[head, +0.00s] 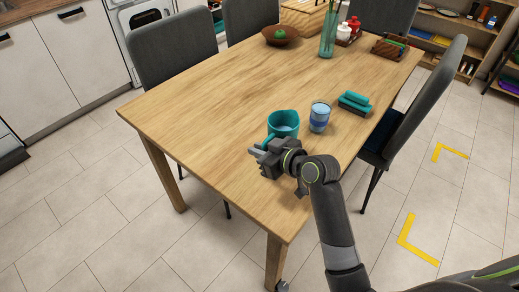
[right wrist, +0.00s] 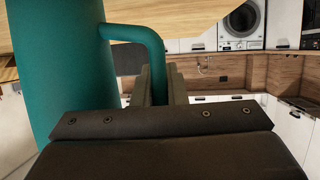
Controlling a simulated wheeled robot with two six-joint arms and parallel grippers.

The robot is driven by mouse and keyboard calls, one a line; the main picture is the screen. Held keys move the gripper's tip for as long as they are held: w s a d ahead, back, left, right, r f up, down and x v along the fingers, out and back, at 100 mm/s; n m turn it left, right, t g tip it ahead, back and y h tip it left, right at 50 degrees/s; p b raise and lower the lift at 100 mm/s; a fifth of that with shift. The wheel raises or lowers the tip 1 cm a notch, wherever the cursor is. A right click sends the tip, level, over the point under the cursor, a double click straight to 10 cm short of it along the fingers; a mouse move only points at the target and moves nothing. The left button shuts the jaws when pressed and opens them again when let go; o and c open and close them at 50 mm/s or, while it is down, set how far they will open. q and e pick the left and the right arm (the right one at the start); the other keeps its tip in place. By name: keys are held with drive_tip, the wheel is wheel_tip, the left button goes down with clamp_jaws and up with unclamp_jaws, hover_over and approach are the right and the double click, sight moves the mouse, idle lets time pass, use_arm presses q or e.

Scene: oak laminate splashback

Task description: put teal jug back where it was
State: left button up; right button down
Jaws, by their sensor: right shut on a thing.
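The teal jug (head: 284,121) is upright over the near half of the wooden table (head: 215,95), its open top facing up. My right gripper (head: 263,152) is at its near left side and is shut on the jug's handle (right wrist: 150,38). In the right wrist view the jug's teal body (right wrist: 65,65) fills the left side, with the fingers around the handle. The jug's base is hidden behind my gripper, so I cannot tell whether it touches the table. My left gripper is not in view.
A blue-striped cup (head: 319,117) stands close right of the jug. Teal folded cloths (head: 354,102) lie further right. A brown bowl (head: 281,36), a teal glass vase (head: 328,35) and a wooden tray (head: 389,48) are at the far end. The table's left part is clear.

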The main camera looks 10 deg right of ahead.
drive_tip(key=shift+r, duration=0.1)
drive_tip(key=c, duration=1.5)
unclamp_jaws()
drive_tip(key=shift+o, duration=0.2)
drive_tip(key=v, duration=1.2)
